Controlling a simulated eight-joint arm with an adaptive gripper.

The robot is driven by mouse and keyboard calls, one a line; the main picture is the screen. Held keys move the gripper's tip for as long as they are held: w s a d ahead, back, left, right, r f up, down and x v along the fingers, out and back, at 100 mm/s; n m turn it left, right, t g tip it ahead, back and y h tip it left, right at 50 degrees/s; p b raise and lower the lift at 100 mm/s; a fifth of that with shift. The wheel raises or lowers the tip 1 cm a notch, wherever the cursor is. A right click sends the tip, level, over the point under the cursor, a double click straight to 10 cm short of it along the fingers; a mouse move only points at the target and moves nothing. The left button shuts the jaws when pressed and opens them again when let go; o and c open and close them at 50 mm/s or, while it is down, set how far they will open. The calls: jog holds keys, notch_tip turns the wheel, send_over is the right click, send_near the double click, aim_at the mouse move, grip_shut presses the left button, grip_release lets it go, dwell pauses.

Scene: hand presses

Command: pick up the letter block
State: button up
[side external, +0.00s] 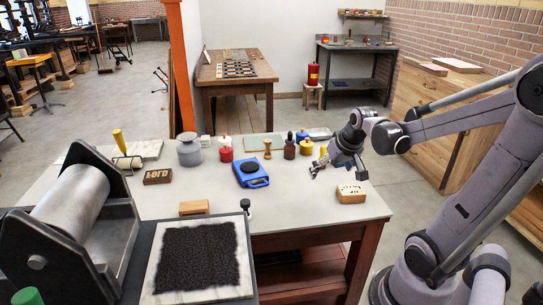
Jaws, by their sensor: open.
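My gripper (338,171) hangs above the right part of the grey table (300,215), its jaws open and empty. A light wooden block (350,193) with small dark marks on its face lies on the table just below and slightly right of it, apparently apart from the jaws. A dark brown block (158,177) with pale raised letters stands at the table's left, far from my gripper. I cannot tell for sure which of these is the letter block. A plain wooden block (194,207) lies near the front edge.
A roller press (75,205) fills the left front. The table's front middle is mostly clear.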

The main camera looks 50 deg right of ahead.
aim_at(352, 190)
jog(key=s+d+f+m+g, duration=0.2)
jog(key=s+d+f+m, duration=0.15)
jog(key=s+d, duration=0.45)
jog(key=shift+n+t+h, duration=0.25)
jog(key=shift+t+h, duration=0.05)
jog(key=shift+w+d+r+x, duration=0.2)
jog(key=shift+w+x, duration=0.1)
jog(key=shift+x, duration=1.7)
jog(key=shift+w+d+r+x, duration=0.1)
jog(key=shift+w+d+x, duration=0.15)
jog(key=shift+x, duration=1.75)
jog(key=shift+w+d+r+x, duration=0.15)
jog(key=shift+w+x, duration=0.2)
jog(key=shift+x, duration=1.65)
jog(key=c, duration=1.2)
